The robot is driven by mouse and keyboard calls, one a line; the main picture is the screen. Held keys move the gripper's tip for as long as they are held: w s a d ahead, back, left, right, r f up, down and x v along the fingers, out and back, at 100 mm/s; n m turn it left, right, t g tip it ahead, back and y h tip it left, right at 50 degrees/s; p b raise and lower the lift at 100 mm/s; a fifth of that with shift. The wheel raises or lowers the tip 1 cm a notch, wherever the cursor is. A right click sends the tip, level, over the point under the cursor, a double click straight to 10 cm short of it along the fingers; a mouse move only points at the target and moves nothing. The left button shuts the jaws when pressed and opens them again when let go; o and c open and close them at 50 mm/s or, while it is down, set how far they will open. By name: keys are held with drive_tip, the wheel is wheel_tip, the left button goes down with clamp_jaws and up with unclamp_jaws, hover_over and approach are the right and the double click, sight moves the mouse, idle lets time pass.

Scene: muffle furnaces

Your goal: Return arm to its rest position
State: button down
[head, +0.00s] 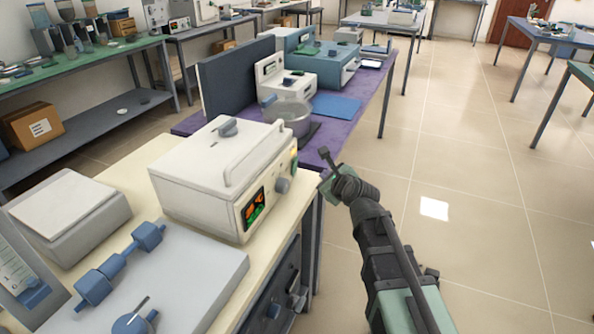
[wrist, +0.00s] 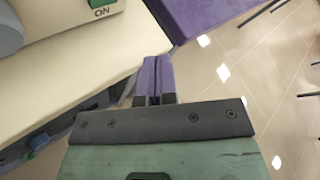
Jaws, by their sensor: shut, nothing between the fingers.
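My arm reaches up from the lower right of the head view, and my gripper (head: 325,155) is at its far end, just right of the cream bench's corner. In the wrist view my gripper (wrist: 154,62) has its two purple fingers together, with nothing between them. The fingers point toward the gap between the cream bench top and a purple surface. The fingers themselves are small and hard to make out in the head view.
A white furnace (head: 215,170) with a lit display stands on the cream bench (head: 118,158), left of my gripper. Behind it, a purple-topped table (head: 372,97) holds a metal pot (head: 289,118) and other devices. Open tiled floor (head: 455,160) lies to the right.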

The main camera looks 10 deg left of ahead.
drive_tip(key=s+d+f+n+g+h, duration=0.15)
drive_tip(key=s+f+n+g, duration=0.3)
drive_tip(key=n, duration=0.45)
drive_tip(key=s+d+f+n+g+h, duration=0.1)
drive_tip(key=s+d+f+n+g, duration=0.25)
drive_tip(key=s+n, duration=0.4)
drive_tip(key=s+d+f+n+g+h, duration=0.2)
drive_tip(key=s+d+n+g+h, duration=0.35)
drive_tip(key=s+d, duration=0.7)
wheel_tip(320, 180, up, 20)
drive_tip(key=w+n+t+y+p, duration=0.1)
drive_tip(key=w+p, duration=0.1)
drive_tip(key=p, duration=1.8)
drive_tip(key=shift+w+d+n+y+p, duration=0.15)
drive_tip(key=shift+w+n+y+p, duration=0.15)
drive_tip(key=shift+n, duration=0.1)
drive_tip(key=shift+t, duration=0.25)
